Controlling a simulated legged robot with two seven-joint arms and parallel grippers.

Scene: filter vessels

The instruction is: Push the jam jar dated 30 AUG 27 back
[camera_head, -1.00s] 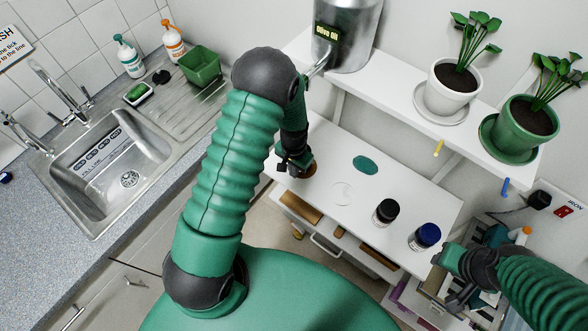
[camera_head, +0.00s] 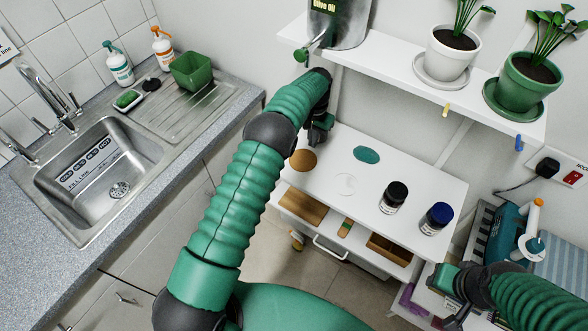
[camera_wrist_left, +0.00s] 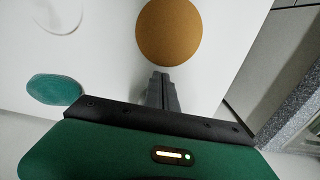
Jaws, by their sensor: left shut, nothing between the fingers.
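Two jars stand upright on the white table (camera_head: 330,215): one with a black lid (camera_head: 393,197) and one with a dark blue lid (camera_head: 436,218) to its right. Their labels are too small to read, so I cannot tell which date each bears. My left gripper (camera_head: 318,140) is at the table's back left, well left of both jars. In the left wrist view its fingers (camera_wrist_left: 162,88) are shut and empty, beside a brown disc (camera_wrist_left: 169,32). My right gripper (camera_head: 445,285) is at the lower right, in front of the blue-lidded jar; its fingers are unclear.
A teal coaster (camera_head: 367,154) and a pale round mark (camera_head: 345,184) lie on the table. A shelf (camera_head: 400,90) above holds a metal olive oil container (camera_head: 340,25) and two potted plants. A sink (camera_head: 105,180) is at left.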

